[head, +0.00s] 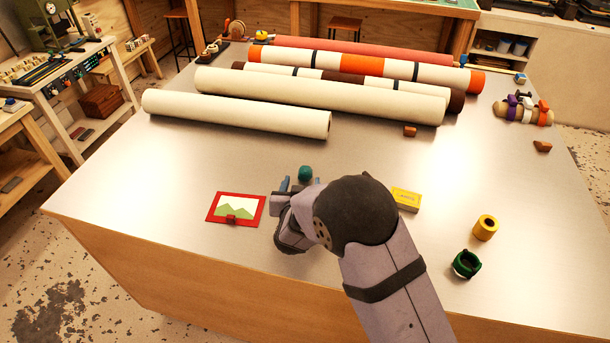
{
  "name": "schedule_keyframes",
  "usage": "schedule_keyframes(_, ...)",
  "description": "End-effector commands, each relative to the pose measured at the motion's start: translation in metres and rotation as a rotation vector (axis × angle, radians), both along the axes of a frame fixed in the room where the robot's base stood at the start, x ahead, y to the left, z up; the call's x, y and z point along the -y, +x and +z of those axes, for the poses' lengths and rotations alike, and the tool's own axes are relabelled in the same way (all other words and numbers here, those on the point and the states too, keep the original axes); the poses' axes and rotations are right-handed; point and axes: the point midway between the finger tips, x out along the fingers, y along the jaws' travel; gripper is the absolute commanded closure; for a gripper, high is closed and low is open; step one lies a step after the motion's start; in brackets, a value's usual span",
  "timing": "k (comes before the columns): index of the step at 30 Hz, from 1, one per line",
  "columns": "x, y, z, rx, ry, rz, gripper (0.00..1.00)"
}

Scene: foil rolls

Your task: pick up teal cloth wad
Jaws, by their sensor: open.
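The teal cloth wad (305,173) is a small dark teal lump on the grey table top, near the middle of the head view. My gripper (301,183) is open, with blue fingertips on the left and right near the wad. The wad shows between and just beyond the fingertips. I cannot tell whether the fingers touch it. My wrist and forearm hide part of the table to the lower right of the wad.
A red-framed picture (236,208) lies left of my gripper, and a yellow box (406,199) lies right. A yellow roll (485,228) and a green ring (467,264) stand further right. Long rolls, including a cream one (236,113), lie behind the wad.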

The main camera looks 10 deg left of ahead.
Motion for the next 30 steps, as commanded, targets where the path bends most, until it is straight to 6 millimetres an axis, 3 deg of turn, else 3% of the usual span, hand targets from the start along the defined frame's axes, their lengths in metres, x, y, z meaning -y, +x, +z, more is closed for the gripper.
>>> schedule_keyframes(20,-0.003,0.022,-0.009,0.0,-0.001,-0.001,0.44)
schedule_keyframes(30,-0.005,0.049,-0.019,0.0,-0.003,-0.001,0.44)
